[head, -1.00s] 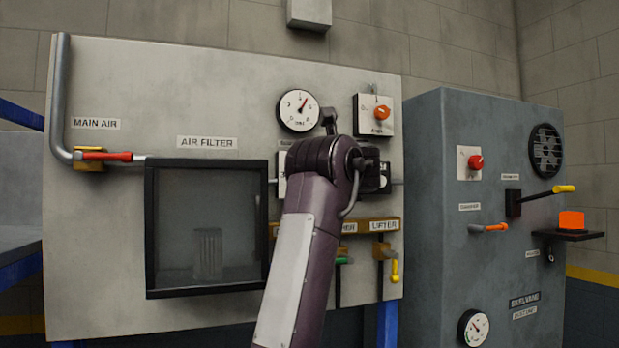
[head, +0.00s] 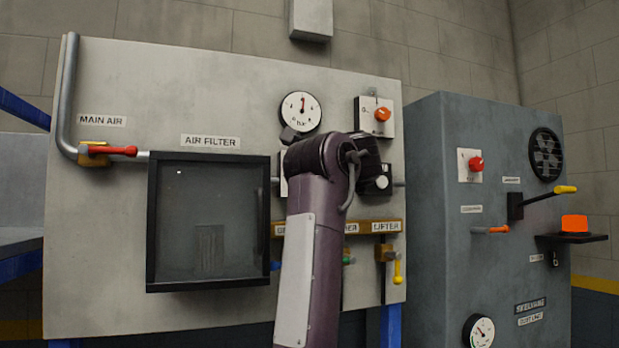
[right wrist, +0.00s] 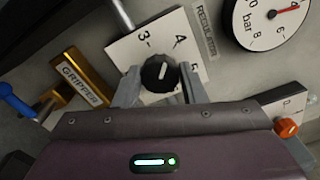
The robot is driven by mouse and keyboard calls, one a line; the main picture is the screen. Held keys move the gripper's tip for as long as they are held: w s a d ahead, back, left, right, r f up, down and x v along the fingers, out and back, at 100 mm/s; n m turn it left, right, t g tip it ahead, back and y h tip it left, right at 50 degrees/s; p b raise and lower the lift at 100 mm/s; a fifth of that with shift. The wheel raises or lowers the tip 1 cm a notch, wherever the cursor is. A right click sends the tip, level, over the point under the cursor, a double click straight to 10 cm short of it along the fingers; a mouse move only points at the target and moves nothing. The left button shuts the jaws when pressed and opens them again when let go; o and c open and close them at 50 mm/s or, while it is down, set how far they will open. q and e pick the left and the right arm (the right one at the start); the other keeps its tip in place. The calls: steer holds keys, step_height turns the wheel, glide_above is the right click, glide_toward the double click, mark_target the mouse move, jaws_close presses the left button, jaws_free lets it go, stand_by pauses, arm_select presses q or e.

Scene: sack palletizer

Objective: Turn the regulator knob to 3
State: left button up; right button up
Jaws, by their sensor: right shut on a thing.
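The regulator knob (right wrist: 159,73) is black with a white pointer mark, on a white dial plate (right wrist: 126,47) showing 3, 4 and 5. The pointer appears to lie between 3 and 4 in the right wrist view. My right gripper (right wrist: 160,84) is shut on the knob, one grey finger on each side. In the head view my right arm hides the knob and most of the dial. The round pressure gauge (head: 300,111) above has its red needle pointing about straight up; in the right wrist view the gauge (right wrist: 276,16) reads near 4. My left gripper is not in view.
An orange knob (head: 382,114) on a white plate is to the right of the gauge. A brass GRIPPER valve (right wrist: 82,72) with a blue handle (right wrist: 17,101) is close beside the dial. The air filter box (head: 208,222) and red main air handle (head: 122,152) are to the left.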

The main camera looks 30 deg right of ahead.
steer(key=shift+s+d+r+n+b, duration=0.1)
steer(key=shift+n+b, duration=0.65)
steer(key=shift+n, duration=1.3)
steer(key=shift+d+r+n+b, duration=0.1)
steer(key=shift+n+b, duration=0.6)
steer(key=shift+n, duration=1.35)
steer(key=o, duration=1)
steer(key=shift+w+f, duration=0.2)
steer(key=shift+w, duration=0.1)
steer(key=shift+s, duration=0.1)
